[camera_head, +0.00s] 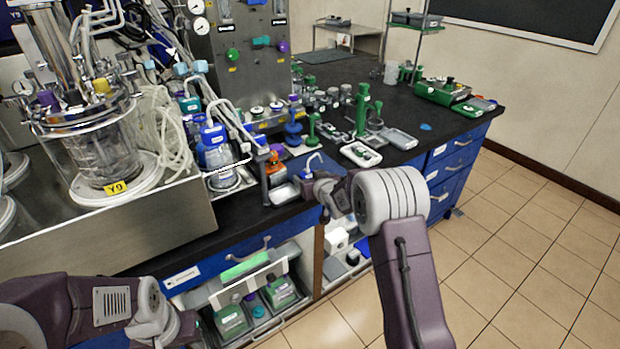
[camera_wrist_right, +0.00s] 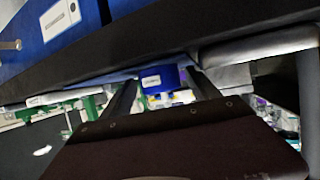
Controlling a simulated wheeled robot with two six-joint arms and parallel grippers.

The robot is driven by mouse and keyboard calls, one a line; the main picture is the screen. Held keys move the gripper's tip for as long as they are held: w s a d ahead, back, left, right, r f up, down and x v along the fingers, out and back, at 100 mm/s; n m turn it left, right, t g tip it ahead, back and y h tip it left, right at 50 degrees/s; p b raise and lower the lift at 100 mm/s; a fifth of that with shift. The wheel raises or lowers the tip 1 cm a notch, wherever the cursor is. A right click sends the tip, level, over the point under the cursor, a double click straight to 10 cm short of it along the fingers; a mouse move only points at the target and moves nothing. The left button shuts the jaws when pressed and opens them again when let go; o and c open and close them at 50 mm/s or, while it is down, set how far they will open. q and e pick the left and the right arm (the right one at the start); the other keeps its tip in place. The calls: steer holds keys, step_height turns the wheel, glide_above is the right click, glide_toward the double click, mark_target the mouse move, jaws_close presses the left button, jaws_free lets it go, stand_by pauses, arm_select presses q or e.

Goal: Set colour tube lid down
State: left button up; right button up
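A blue lid (camera_head: 308,174) with a white curved tube on top shows near the front edge of the bench. In the right wrist view the blue lid (camera_wrist_right: 160,78), with a white label, sits between the two finger ends. My right gripper (camera_head: 309,185) reaches in from the right at the bench edge. Its fingers (camera_wrist_right: 161,80) lie close on both sides of the lid and appear shut on it. Whether the lid touches anything below is hidden. My left arm is at the lower left; its fingers are not clearly visible.
A blue-capped bottle (camera_head: 214,153) stands left of the right gripper. An orange-topped bottle (camera_head: 274,160) is close by. A white tray (camera_head: 361,154) and green stands (camera_head: 362,108) are behind. A glass bioreactor (camera_head: 105,150) fills the left. Bench drawers (camera_head: 450,165) are at the right.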

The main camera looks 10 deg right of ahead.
steer(key=shift+r, duration=0.2)
steer(key=shift+s+r, duration=0.15)
steer(key=shift+s, duration=0.1)
steer(key=a+v, duration=0.1)
steer(key=v, duration=1)
steer(key=shift+s+d+p, duration=0.25)
steer(key=shift+d+p, duration=0.2)
steer(key=shift+d, duration=0.05)
